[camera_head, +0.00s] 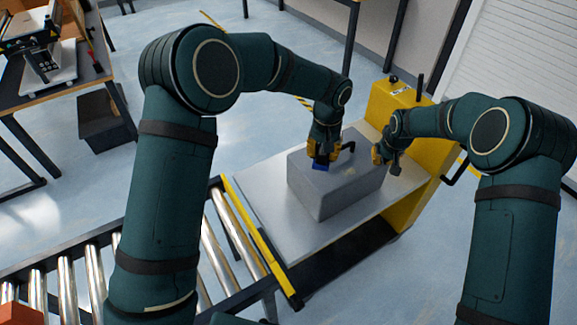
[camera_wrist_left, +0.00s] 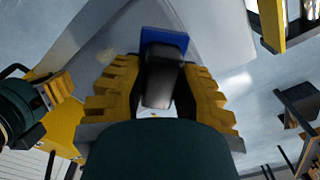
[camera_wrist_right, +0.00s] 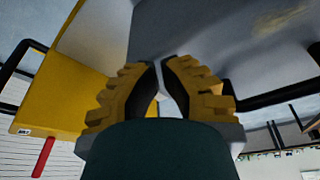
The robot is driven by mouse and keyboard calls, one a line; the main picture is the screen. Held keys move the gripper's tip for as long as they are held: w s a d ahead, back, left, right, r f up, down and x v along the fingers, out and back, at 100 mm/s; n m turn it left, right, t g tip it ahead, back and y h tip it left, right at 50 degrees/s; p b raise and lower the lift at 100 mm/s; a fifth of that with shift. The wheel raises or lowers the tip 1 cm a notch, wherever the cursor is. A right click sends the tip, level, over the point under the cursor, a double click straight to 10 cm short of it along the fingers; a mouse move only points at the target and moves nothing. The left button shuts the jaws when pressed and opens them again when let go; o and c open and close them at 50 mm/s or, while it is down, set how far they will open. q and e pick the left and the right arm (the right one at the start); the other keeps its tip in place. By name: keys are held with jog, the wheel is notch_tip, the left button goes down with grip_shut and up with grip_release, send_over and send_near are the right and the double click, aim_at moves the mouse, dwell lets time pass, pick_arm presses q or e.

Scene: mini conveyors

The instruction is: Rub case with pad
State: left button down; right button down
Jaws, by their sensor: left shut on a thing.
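My left gripper (camera_head: 321,150) is shut on the dark body of a blue-faced pad (camera_head: 319,164), low over the case's near left part; whether the pad touches the case, I cannot tell. The blue pad also shows beyond the fingers in the left wrist view (camera_wrist_left: 170,41). My right gripper (camera_head: 386,160) is at the case's right end, its fingertips almost together with nothing between them. The right wrist view shows the grey case (camera_wrist_right: 205,25) with a brownish smudge.
The cart top (camera_head: 262,205) has bare room left of the case. A yellow upright (camera_head: 420,135) stands behind at the right. A roller conveyor (camera_head: 215,255) lies at the lower left. A workbench (camera_head: 85,75) and dark bin (camera_head: 105,120) are further left.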

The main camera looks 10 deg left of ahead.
pick_arm(q)
send_near(343, 175)
jog(key=shift+w+f, duration=0.1)
jog(key=shift+f, duration=2)
jog(key=shift+f, duration=1)
jog(key=shift+w, duration=0.1)
jog(key=shift+w+d, duration=1.35)
jog(key=shift+d, duration=0.05)
jog(key=shift+f, duration=0.1)
jog(key=shift+s+a, duration=1.45)
jog(key=shift+s, duration=0.05)
